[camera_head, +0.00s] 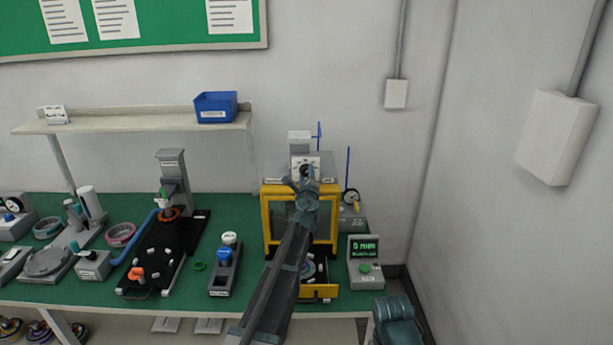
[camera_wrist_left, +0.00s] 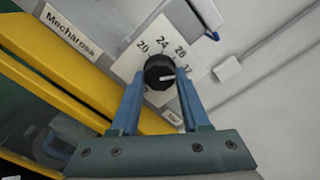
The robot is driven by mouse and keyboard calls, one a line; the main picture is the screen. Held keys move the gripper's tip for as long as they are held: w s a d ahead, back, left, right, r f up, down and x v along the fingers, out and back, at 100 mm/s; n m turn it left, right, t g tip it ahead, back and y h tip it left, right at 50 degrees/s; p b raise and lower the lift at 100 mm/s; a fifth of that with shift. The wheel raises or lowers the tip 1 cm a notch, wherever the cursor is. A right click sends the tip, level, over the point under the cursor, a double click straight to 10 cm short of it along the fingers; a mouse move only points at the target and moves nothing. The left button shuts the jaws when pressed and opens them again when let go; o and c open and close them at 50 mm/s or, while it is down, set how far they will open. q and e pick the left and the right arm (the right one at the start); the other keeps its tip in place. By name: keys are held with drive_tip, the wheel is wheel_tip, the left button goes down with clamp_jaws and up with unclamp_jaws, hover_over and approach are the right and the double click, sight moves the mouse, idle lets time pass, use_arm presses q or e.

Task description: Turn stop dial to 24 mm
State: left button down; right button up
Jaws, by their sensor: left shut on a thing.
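The stop dial is a black round knob (camera_wrist_left: 158,70) with a white pointer line, on a pale plate marked 20, 24, 28 and a partly hidden number at the right. My left gripper (camera_wrist_left: 161,78) is shut on the knob, one finger on each side.
A display box (camera_head: 365,262) with green text stands right of the press. An open yellow drawer (camera_head: 318,292) juts out below. A button box (camera_head: 225,268) and a black fixture (camera_head: 150,265) stand to the left on the green bench. A wall closes off the right side.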

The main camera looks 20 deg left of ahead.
use_arm(q)
drive_tip(key=n, duration=0.7)
drive_tip(key=shift+r, duration=0.1)
drive_tip(key=n, duration=0.3)
drive_tip(key=shift+n, duration=0.4)
drive_tip(key=shift+s+n, duration=0.1)
drive_tip(key=shift+n, duration=1.8)
drive_tip(key=shift+c, duration=1.9)
unclamp_jaws()
